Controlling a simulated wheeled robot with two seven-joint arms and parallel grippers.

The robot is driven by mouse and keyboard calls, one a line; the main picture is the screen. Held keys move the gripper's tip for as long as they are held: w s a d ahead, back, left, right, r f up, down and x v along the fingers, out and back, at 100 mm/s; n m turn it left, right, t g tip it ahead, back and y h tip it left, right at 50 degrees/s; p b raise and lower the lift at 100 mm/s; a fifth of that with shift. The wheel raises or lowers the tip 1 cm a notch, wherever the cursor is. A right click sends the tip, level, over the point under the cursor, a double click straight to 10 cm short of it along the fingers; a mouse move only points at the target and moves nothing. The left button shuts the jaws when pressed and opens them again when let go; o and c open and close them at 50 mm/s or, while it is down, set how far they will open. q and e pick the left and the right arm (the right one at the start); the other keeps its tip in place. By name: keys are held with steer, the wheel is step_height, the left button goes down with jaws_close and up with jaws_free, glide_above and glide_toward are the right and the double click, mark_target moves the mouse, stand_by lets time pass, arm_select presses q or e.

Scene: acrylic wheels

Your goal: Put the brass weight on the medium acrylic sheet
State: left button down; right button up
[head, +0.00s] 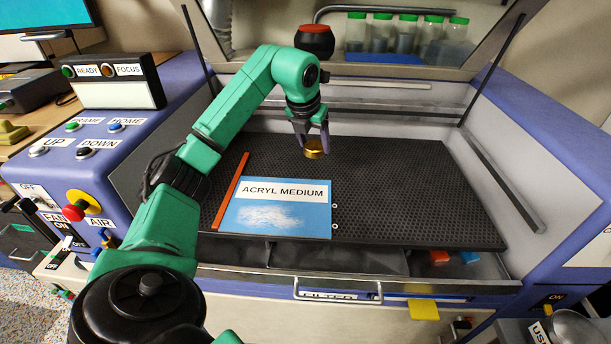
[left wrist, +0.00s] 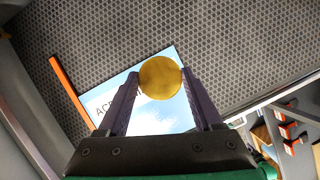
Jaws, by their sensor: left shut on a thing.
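The medium acrylic sheet (head: 276,212), blue with a white "ACRYL MEDIUM" label, lies flat on the dark perforated bed. My left gripper (head: 312,143) is shut on the brass weight (head: 313,152), a short gold cylinder. It holds the weight above the bed, near the sheet's upper right corner in the head view. In the left wrist view the round top of the weight (left wrist: 160,78) sits between the two fingers, with part of the sheet (left wrist: 165,118) behind it. My right gripper is not in view.
An orange strip (head: 231,190) lies along the sheet's left edge. The perforated bed (head: 420,190) is clear to the right of the sheet. The machine's raised lid and side walls surround the bed. A button panel (head: 90,140) stands at the left.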

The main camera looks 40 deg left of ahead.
arm_select(q)
glide_toward(315, 188)
steer(key=x, duration=0.5)
steer(key=shift+w+b, duration=0.3)
steer(key=shift+a+f, duration=0.1)
steer(key=shift+f, duration=0.3)
steer(key=shift+c, duration=0.2)
jaws_free()
steer(key=shift+f, duration=0.1)
steer(key=v, duration=1.2)
